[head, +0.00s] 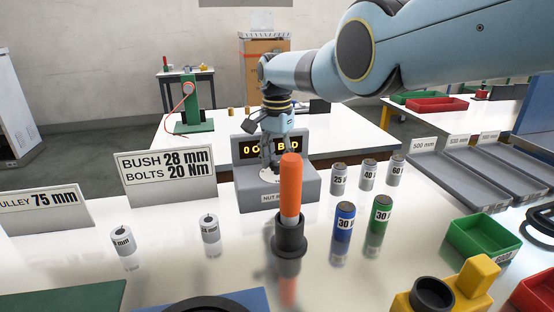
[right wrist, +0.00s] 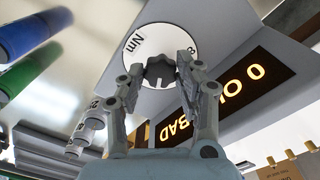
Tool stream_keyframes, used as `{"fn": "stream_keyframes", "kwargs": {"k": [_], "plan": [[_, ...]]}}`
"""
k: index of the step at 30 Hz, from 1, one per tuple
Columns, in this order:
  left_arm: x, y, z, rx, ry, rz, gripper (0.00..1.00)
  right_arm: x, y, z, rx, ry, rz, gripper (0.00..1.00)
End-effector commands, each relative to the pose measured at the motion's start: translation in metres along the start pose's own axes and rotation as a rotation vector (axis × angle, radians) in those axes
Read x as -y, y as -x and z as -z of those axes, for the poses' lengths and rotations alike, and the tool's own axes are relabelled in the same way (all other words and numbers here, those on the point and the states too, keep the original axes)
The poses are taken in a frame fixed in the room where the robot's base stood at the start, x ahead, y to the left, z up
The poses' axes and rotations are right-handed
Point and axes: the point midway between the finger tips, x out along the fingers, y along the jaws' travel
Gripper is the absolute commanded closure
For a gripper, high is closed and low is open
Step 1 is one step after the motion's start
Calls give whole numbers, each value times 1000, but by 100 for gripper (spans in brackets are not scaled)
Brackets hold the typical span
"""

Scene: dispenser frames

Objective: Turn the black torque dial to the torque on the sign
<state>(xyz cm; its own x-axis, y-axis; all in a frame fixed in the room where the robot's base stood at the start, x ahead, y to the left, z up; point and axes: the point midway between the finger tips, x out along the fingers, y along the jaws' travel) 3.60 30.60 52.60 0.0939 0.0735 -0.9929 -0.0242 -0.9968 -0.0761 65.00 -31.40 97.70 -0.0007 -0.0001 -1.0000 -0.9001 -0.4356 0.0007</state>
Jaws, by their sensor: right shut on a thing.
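The sign (head: 165,178) on the table reads "BUSH 28 mm, BOLTS 20 Nm". A grey tester box (head: 300,184) stands right of it, with a lit display that my gripper partly covers. The black torque dial (right wrist: 160,71) sits on a white scale disc (right wrist: 150,38) marked "Nm" in the right wrist view; most other scale marks are hidden or cut off. My right gripper (right wrist: 160,68) is shut on the dial, one finger on each side. In the head view my right gripper (head: 271,160) hides the dial. My left gripper is not in view.
An orange-handled tool (head: 290,190) stands upright in a dark holder (head: 290,242) in front of the box. Blue (head: 344,222) and green (head: 379,215) sockets and several grey ones stand to the right. Two white bushes (head: 123,241) are at the left.

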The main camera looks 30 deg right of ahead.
Motion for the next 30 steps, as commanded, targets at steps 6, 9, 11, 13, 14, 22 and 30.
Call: {"fn": "stream_keyframes", "kwargs": {"k": [6, 9, 11, 13, 14, 22, 30], "plan": [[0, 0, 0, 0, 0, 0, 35, 1, 1, 0, -1, -1, 4, 98], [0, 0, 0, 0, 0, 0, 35, 1, 1, 0, -1, -1, 4, 63], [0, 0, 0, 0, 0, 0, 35, 1, 2, 0, -1, -1, 5, 55], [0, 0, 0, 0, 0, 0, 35, 2, 2, 0, -2, 0, 5, 46], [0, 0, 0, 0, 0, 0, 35, 2, 2, 0, -2, 0, 6, 43], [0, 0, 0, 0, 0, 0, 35, 3, 3, 1, -4, 1, 11, 43], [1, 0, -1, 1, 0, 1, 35, 5, 8, 1, -5, 1, 15, 43]]}}
